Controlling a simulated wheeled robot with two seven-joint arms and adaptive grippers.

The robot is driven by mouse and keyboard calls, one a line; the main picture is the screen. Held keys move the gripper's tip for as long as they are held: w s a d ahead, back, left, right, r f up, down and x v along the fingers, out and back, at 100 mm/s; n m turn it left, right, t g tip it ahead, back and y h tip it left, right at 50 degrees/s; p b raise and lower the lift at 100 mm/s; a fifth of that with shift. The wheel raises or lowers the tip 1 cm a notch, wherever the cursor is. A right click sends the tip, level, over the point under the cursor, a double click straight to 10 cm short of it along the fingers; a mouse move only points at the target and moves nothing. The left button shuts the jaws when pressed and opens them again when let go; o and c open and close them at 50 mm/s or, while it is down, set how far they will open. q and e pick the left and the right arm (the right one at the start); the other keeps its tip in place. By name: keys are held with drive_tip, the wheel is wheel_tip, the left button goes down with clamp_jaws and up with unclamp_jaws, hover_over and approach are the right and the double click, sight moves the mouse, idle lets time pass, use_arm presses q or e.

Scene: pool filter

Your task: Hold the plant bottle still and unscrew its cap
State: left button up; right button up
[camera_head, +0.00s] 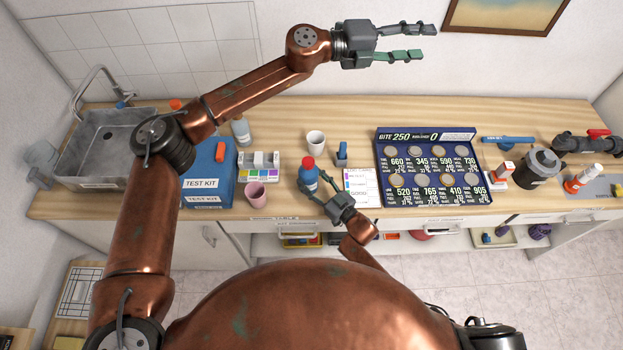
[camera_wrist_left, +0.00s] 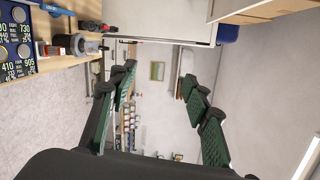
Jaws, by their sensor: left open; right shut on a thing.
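A blue bottle with a red cap (camera_head: 308,173), which I take as the plant bottle, stands upright near the counter's front edge. Its cap is on, and its label is too small to read. My right gripper (camera_head: 315,189) is shut on the bottle's body from the front right, its fingers partly hiding the lower body. My left gripper (camera_head: 427,42) is open and empty, raised high near the back wall, well above the counter and far from the bottle. In the left wrist view its spread fingers (camera_wrist_left: 160,85) have nothing between them, and the bottle is out of sight.
A white cup (camera_head: 316,142) and a blue item (camera_head: 342,152) stand behind the bottle; a pink cup (camera_head: 255,193) is left of it. A printed card (camera_head: 362,186) and dark coin board (camera_head: 428,200) lie right. A blue test kit (camera_head: 201,186) and sink (camera_head: 98,150) are left.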

use_arm(q)
drive_tip(key=w+a+r+n+t+y, duration=0.25)
drive_tip(key=w+a+t, duration=0.25)
drive_tip(key=w+t, duration=0.5)
drive_tip(key=w+a+f+n+y, duration=0.2)
drive_tip(key=w+a+f+y, duration=0.15)
drive_tip(key=w, duration=0.25)
drive_tip(key=m+g+y, duration=1)
drive_tip(key=g+y, duration=0.1)
drive_tip(key=g, duration=0.2)
approach(308, 161)
drive_tip(key=shift+d, duration=0.15)
drive_tip(key=shift+s+f, duration=0.1)
drive_tip(key=shift+f, duration=4.35)
